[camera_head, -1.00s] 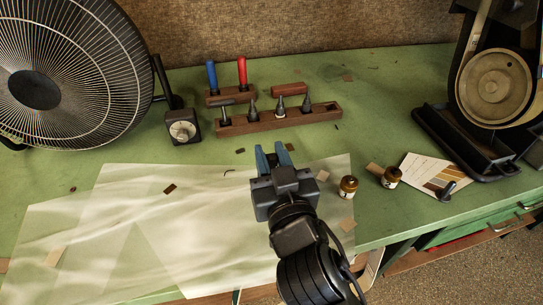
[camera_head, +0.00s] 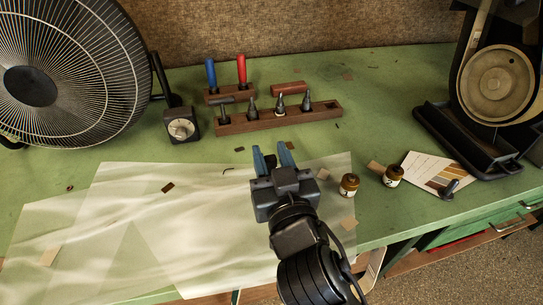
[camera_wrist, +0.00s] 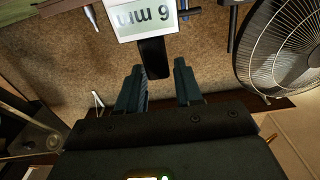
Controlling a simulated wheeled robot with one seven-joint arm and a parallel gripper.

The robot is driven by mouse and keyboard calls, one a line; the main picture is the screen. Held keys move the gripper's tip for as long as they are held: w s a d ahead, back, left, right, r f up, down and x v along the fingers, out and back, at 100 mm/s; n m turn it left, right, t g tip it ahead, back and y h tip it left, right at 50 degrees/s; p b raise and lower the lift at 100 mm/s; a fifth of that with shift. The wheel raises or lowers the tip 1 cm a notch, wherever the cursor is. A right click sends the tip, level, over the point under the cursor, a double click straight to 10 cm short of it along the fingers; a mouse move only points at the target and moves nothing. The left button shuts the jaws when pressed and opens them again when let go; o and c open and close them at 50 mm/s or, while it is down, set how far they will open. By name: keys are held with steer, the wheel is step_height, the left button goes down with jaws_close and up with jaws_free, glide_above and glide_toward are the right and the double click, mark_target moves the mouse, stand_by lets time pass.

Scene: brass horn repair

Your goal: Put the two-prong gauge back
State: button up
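My gripper (camera_head: 271,148) is over the near middle of the green bench, pointing toward the back. In the wrist view the fingers (camera_wrist: 159,80) are also apart. Beyond them a black piece (camera_wrist: 153,58) joins a white panel with upside-down dark characters (camera_wrist: 146,18); I cannot tell what this is or its distance. I cannot pick out the two-prong gauge with certainty. A wooden rack (camera_head: 265,123) behind the gripper holds several grey cone-tipped tools and a dark T-shaped tool (camera_head: 225,106) at its left.
A smaller block holds a blue handle (camera_head: 210,74) and a red handle (camera_head: 242,70). A large fan (camera_head: 85,85) and a dial box (camera_head: 181,128) stand left. Two brown jars (camera_head: 349,186) and a card (camera_head: 425,172) lie right, near a belt machine (camera_head: 495,85). Translucent sheets (camera_head: 90,235) cover the front.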

steer(key=shift+o, duration=1.4)
steer(key=shift+f, duration=0.5)
steer(key=shift+r+p, duration=0.45)
steer(key=shift+p, duration=0.15)
steer(key=b+v, duration=0.3)
steer(key=v, duration=0.9)
steer(key=shift+r, duration=0.45)
steer(key=s+d+f+g+h, duration=0.1)
steer(key=s+d+f+g, duration=0.1)
steer(key=s+d+f, duration=0.75)
steer(key=s+d+r+m+h, duration=0.1)
steer(key=s+d+h, duration=0.1)
steer(key=s+d, duration=0.3)
steer(key=s+d+r+m+h, duration=0.2)
steer(key=s+d, duration=0.3)
steer(key=s, duration=0.6)
steer(key=shift+r+g, duration=0.2)
steer(key=shift+g, duration=0.1)
